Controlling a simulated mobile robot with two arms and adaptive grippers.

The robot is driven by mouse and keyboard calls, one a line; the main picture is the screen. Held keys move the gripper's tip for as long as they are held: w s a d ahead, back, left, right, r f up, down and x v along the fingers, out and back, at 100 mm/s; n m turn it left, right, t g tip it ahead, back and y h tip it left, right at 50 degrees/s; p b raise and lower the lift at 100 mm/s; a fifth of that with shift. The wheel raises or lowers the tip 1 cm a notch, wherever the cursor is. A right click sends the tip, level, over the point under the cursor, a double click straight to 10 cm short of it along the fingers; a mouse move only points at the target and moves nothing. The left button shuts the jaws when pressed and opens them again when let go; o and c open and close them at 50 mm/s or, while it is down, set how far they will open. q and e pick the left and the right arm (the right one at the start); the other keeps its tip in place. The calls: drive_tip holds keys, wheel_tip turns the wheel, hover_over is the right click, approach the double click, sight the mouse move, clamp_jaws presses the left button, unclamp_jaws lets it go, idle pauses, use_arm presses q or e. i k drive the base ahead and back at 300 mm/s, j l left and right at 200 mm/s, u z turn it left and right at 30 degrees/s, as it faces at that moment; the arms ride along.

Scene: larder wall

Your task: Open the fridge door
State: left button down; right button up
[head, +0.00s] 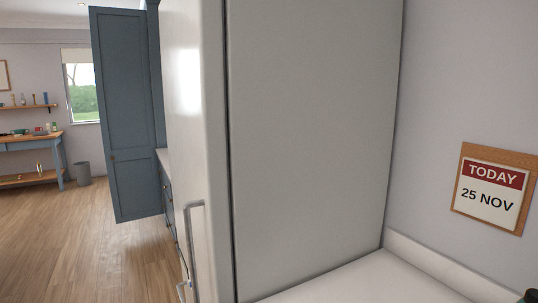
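The fridge is seen at a steep angle in the middle of the head view, with its broad light grey side (310,130) facing me. Its glossy white door (195,110) is seen nearly edge-on at the left of that side. A thin dark seam runs between door and side, and the door looks shut. A long bar handle (188,235) stands out from the lower part of the door; its lower end runs toward the bottom of the picture. A small pale and blue item by it is too small to make out. Neither gripper can be made out.
A white counter (370,280) adjoins the fridge at the right, below a calendar (490,190). A tall blue cupboard door (130,115) stands out beyond the fridge. Open wooden floor (80,245) lies at the left, with a bin (82,174) and workbench (30,142) far back.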

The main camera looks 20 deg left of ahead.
sight(192, 34)
drive_tip(key=j+u, duration=0.15)
drive_tip(key=u, duration=0.25)
drive_tip(key=i+j+u, duration=0.1)
drive_tip(key=u, duration=0.35)
drive_tip(key=i+j+u, duration=0.1)
drive_tip(key=u, duration=0.3)
